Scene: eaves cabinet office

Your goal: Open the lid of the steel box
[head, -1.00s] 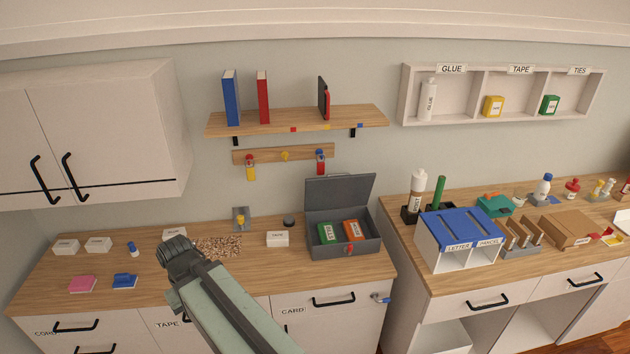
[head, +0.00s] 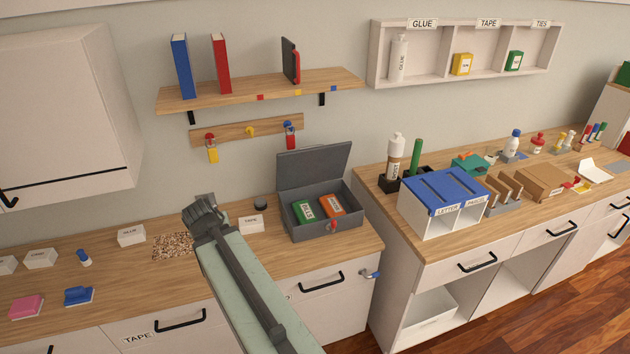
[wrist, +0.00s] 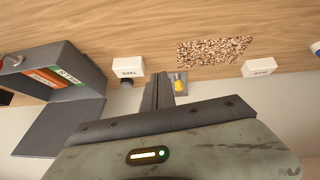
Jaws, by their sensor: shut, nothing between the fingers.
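The grey steel box (head: 350,227) stands on the wooden counter in the head view. Its lid (head: 313,168) is up, leaning back toward the wall, so the inside shows. A green box (head: 304,211) and an orange box (head: 332,205) lie inside it. A red piece (head: 333,226) sits at its front. In the wrist view the steel box (wrist: 88,77) is at the left, with its lid (wrist: 57,128) below it, upside down. My gripper (head: 203,213) is left of the steel box, apart from it, over the counter. Its fingers (wrist: 157,88) are together and empty.
A white block marked TAPE (head: 250,223) stands between my gripper and the steel box. A speckled patch (head: 172,247) lies to the left. A blue-topped letter sorter (head: 445,194) stands on the right counter. A shelf (head: 260,91) and hook rail (head: 246,131) hang above.

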